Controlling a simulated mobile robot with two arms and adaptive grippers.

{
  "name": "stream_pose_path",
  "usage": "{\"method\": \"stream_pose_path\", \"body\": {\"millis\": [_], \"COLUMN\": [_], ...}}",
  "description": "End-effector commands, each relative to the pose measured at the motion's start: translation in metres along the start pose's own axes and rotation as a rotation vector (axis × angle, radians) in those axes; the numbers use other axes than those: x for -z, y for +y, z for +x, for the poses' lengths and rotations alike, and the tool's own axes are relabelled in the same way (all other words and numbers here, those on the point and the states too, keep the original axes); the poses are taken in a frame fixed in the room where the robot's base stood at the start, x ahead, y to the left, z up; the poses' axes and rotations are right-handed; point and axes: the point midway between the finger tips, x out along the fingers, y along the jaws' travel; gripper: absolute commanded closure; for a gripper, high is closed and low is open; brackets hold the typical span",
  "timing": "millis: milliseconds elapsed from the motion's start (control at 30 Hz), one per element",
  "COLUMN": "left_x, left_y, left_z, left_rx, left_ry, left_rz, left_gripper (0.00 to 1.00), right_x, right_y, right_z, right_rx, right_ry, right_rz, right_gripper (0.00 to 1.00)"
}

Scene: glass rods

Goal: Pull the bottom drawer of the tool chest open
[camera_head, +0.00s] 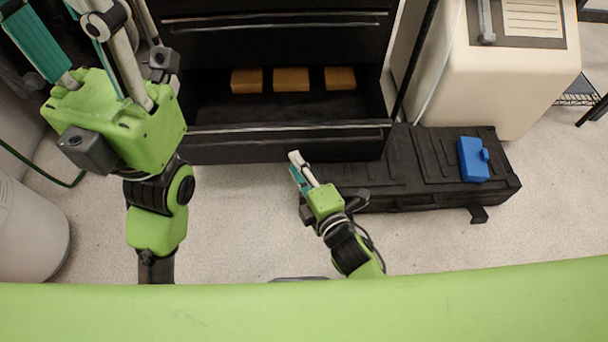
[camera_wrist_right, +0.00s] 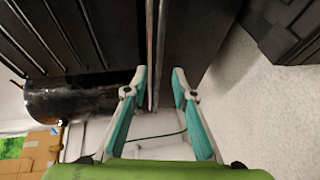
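The black tool chest (camera_head: 280,40) stands at the top middle in the head view. Its lowest visible drawer (camera_head: 215,150) is pulled out, showing its inside; a silver handle bar (camera_head: 240,128) runs along its front. My right gripper (camera_head: 298,165) is just in front of this drawer, below the bar. In the right wrist view its two fingertips (camera_wrist_right: 160,76) are apart, with a thin upright silver and dark edge (camera_wrist_right: 151,45) passing between or behind them; contact is not clear. My left gripper (camera_head: 62,30) is raised at the upper left, fingers spread, tips partly out of frame.
Several orange-brown blocks (camera_head: 291,79) lie in the open drawer. A black case (camera_head: 410,180) with a blue object (camera_head: 473,160) on it lies right of the drawer. A cream cabinet (camera_head: 500,90) stands behind it. Pale floor (camera_head: 235,225) is clear before the drawer.

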Motion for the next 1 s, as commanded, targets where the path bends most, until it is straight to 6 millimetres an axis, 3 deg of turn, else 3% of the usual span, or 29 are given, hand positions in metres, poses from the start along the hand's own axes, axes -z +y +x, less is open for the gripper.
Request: {"method": "stream_pose_path", "body": {"millis": [100, 300, 867, 1000], "left_x": [0.000, 0.000, 0.000, -0.001], "left_y": [0.000, 0.000, 0.000, 0.000], "left_z": [0.000, 0.000, 0.000, 0.000], "left_rx": [0.000, 0.000, -0.001, 0.002], "left_ry": [0.000, 0.000, 0.000, -0.006], "left_rz": [0.000, 0.000, 0.000, -0.001], "left_gripper": [0.60, 0.60, 0.60, 0.60], "right_x": [0.000, 0.000, 0.000, 0.002], "right_y": [-0.001, 0.000, 0.000, 0.016], "right_z": [-0.022, -0.040, -0.041, -0.041], "right_rx": [0.002, 0.001, 0.000, -0.035], "right_ry": [-0.001, 0.000, 0.000, 0.011], "right_rz": [-0.001, -0.001, -0.001, 0.034], "right_gripper": [0.75, 0.75, 0.75, 0.75]}}
